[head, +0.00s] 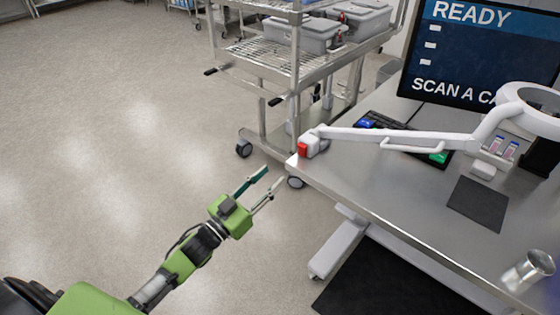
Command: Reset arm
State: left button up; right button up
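My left gripper (263,188) is at the end of the green arm that comes in from the lower left. Its two fingers are spread apart with nothing between them. It hangs over the open floor, to the left of the table corner, and touches nothing that I can see. My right gripper is not in the head view.
A steel table (400,190) at the right bears a white lamp arm (405,137), a keyboard, a dark mat (478,203), a metal cup (528,270) and a screen (480,50). A wire cart (290,65) with grey bins stands behind. The floor at left is clear.

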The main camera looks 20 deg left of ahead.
pick_arm(q)
jog(key=s+a+f+n+g+y, duration=0.1)
jog(key=s+f+g+y, duration=0.2)
jog(key=f, duration=0.9)
jog(key=s+a+f+n+g+y, duration=0.1)
jog(key=s+a+f+g, duration=0.1)
jog(key=s+f, duration=0.65)
jog(key=s+a+f+n+g+y, duration=0.1)
jog(key=f+g+y, duration=0.15)
jog(key=f, duration=1.15)
jog(key=s+d+f+g, duration=0.1)
jog(key=s+f+g, duration=0.2)
jog(key=s, duration=0.9)
jog(key=s+d+f+m+g, duration=0.1)
jog(key=s+d+f+g, duration=0.1)
jog(key=s+f, duration=0.8)
jog(key=s+d+f+g, duration=0.1)
jog(key=s+f+g, duration=0.4)
jog(key=s, duration=0.9)
notch_tip(320, 180, down, 2)
jog(key=shift+s+d+f, duration=0.2)
jog(key=shift+s+d, duration=0.05)
jog(key=shift+d, duration=0.15)
